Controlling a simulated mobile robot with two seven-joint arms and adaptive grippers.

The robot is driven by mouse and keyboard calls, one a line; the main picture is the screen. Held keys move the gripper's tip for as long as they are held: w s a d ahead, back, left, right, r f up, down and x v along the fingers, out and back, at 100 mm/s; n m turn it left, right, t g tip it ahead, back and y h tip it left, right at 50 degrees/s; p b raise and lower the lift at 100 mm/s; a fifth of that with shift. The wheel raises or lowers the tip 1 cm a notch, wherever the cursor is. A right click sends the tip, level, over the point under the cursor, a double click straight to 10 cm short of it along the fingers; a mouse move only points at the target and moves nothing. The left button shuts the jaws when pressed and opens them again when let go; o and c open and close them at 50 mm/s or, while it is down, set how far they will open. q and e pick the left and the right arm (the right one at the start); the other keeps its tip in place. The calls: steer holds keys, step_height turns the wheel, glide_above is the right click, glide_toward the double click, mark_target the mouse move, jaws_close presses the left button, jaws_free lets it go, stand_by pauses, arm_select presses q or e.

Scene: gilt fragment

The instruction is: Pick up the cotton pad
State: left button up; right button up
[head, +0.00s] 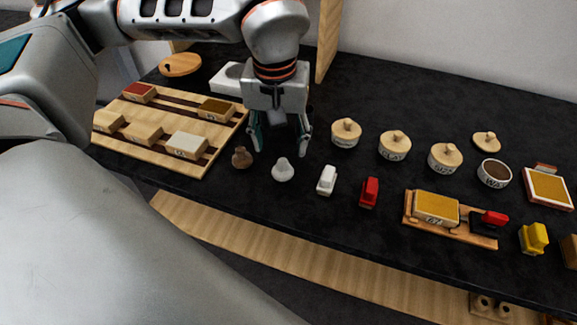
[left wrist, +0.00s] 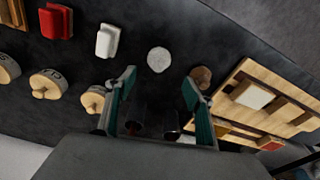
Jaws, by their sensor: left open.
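The cotton pad (head: 283,169) appears to be the small white rounded piece with a narrower top, standing on the dark table. In the left wrist view the pad (left wrist: 158,60) shows as a pale, rough disc just beyond the gap between the fingertips. My left gripper (head: 280,148) points down, open and empty, above and slightly behind the pad. Its two teal-padded fingers also show in the left wrist view (left wrist: 159,80), apart from the pad. My right gripper is not in view.
A similar brown piece (head: 242,157) stands close left of the pad. A white block (head: 327,180) and a red block (head: 369,192) stand to the right. Lidded round pots (head: 346,133) stand behind, and a wooden rack (head: 220,150) with blocks lies left. The table's front edge is near.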

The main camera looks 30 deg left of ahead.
mark_target(283, 161)
arm_select(q)
step_height(283, 161, down, 7)
steer(key=shift+w+d+b, duration=0.15)
steer(key=shift+b, duration=0.3)
steer(key=c, duration=1)
